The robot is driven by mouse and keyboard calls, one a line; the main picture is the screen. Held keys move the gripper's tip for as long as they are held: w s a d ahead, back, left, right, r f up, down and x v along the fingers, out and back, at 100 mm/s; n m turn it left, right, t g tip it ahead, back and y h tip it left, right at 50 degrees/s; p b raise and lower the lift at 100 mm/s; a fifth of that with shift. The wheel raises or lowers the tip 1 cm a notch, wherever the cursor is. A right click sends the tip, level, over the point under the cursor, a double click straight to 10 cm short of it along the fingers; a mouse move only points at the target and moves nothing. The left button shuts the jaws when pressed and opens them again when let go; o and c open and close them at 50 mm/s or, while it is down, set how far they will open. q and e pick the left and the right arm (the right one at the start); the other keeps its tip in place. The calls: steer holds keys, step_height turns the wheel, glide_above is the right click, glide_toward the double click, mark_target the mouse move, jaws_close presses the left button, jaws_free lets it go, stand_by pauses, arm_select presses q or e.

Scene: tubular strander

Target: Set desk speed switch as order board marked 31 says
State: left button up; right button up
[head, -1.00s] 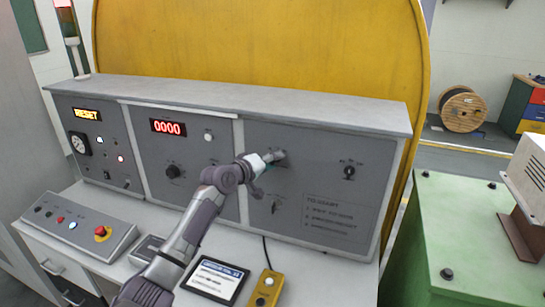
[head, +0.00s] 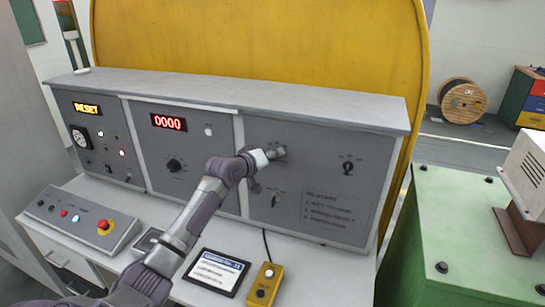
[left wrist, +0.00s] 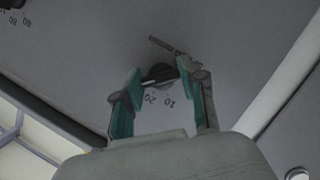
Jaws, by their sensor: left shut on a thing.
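My left gripper (head: 276,153) reaches the grey right-hand panel of the desk console. In the left wrist view its teal-padded fingers (left wrist: 158,82) are shut on a dark switch knob (left wrist: 159,73). The marks 10 and 20 show beside the knob; its exact setting is hard to read. In the head view the gripper mostly hides this knob. An order board (head: 215,272), a dark-framed white sheet with a blue heading, lies on the desktop. Its small text and number are not clearly legible. My right gripper is not in view.
Other knobs sit on the console: one in the middle panel (head: 174,166), one at right (head: 348,168), one below my gripper (head: 277,200). A yellow pendant box (head: 265,286) and a button panel (head: 82,222) with a red stop button lie on the desk. A green cabinet (head: 445,235) stands right.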

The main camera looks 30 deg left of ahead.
arm_select(q)
steer(key=o, duration=1.1)
steer(key=shift+o, duration=0.2)
steer(key=shift+s, duration=0.15)
steer(key=v, duration=1.1)
steer(key=shift+s, duration=0.35)
steer(key=shift+r, duration=0.1)
